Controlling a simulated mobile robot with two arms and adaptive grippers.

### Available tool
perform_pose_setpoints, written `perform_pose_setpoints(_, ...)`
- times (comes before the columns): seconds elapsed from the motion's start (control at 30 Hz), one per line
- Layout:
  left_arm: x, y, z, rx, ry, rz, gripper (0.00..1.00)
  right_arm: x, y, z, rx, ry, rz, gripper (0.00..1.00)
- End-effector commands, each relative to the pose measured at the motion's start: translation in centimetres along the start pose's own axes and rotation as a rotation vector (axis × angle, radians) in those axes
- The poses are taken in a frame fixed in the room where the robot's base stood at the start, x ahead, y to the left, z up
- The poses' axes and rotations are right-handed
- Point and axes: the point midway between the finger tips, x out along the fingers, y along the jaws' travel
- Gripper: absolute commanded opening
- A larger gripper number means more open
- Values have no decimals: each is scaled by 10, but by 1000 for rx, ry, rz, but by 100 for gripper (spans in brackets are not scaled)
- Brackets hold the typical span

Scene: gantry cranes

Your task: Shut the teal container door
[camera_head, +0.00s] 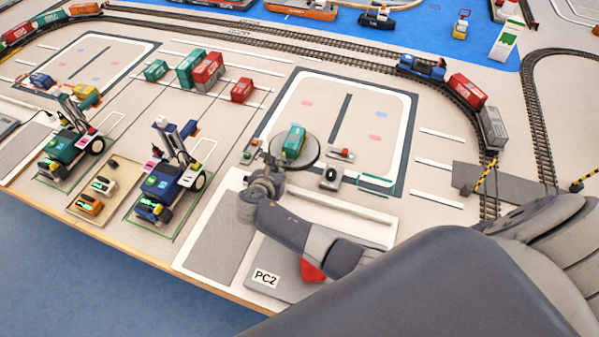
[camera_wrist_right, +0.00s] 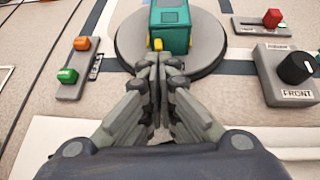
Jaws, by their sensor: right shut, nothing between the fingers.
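The teal container (camera_head: 294,140) sits on a round grey turntable (camera_head: 313,154). In the wrist view, the container (camera_wrist_right: 172,32) is at the top centre, with its upper part cut off. A small yellow piece (camera_wrist_right: 157,44) shows low on its near end. I cannot tell how far its door stands open. My right gripper (camera_head: 270,163) is shut and empty, just in front of the container. In the wrist view, the fingertips (camera_wrist_right: 160,62) are together over the turntable's near edge, close below the yellow piece; contact is unclear. My left gripper is not in view.
A box with a black knob labelled FRONT (camera_wrist_right: 292,72) and a slider with a red knob (camera_wrist_right: 270,20) stand right of the turntable. A strip with orange and green buttons (camera_wrist_right: 75,66) lies left. Toy vehicles (camera_head: 172,172) stand further left.

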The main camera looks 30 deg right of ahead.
Motion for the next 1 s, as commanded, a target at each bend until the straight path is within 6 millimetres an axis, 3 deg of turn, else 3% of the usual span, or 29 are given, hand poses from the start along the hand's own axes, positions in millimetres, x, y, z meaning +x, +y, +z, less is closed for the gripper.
perform_pose_setpoints(1.0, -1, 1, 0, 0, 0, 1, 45, 4, 0, 4, 42, 1, -76, 0)
